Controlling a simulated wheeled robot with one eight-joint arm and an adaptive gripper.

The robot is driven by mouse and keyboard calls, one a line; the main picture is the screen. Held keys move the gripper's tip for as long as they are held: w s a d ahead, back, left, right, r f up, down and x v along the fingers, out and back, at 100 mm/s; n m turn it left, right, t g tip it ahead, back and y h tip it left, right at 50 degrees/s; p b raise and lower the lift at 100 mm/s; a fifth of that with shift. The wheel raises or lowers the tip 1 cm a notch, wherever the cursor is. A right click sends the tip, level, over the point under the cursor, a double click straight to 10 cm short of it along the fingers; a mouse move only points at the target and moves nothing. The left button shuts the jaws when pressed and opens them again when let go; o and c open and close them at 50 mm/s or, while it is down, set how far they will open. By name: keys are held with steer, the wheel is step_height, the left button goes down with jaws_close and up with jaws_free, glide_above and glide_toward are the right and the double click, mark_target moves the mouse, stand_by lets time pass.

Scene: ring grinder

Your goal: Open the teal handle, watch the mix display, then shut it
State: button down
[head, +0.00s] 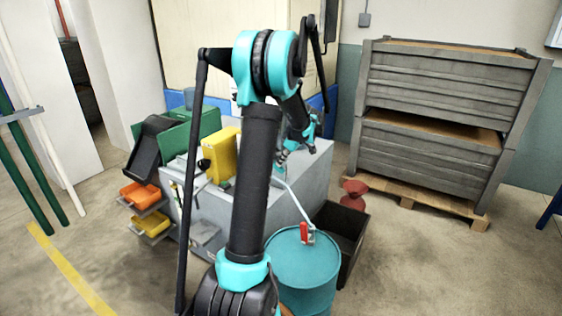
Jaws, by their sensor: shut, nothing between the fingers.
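My gripper (285,153) is partly hidden behind my arm, over the grey machine (312,172); it is shut and empty, its fingers small and unclear. A pale bent tube (292,196) runs from the machine down to a small red and white piece (307,233) above the teal drum (305,262). I cannot make out the teal handle apart from the teal parts of my wrist, nor tell whether it is open. I cannot identify the mix display; my arm covers part of the machine.
A yellow box (222,155) and green panel (203,124) are on the machine's left side. Orange (140,195) and yellow (151,224) bins stick out there. A dark open bin (346,222) stands beside the drum. Stacked grey crates (440,150) stand right; the front-right floor is clear.

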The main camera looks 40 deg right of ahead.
mark_target(283, 169)
step_height(283, 169, down, 3)
steer(key=t+y, duration=0.1)
steer(key=t, duration=0.2)
steer(key=shift+r, duration=0.2)
steer(key=f+t, duration=0.2)
steer(key=t, duration=0.1)
steer(key=shift+w+y, duration=0.3)
steer(key=shift+y, duration=0.1)
steer(key=shift+s+f+x, duration=0.15)
steer(key=shift+f+x, duration=0.05)
steer(key=shift+x, duration=0.8)
steer(key=shift+s+f+x, duration=0.1)
steer(key=shift+f+x, duration=0.1)
steer(key=shift+x, duration=0.8)
steer(key=shift+s, duration=0.1)
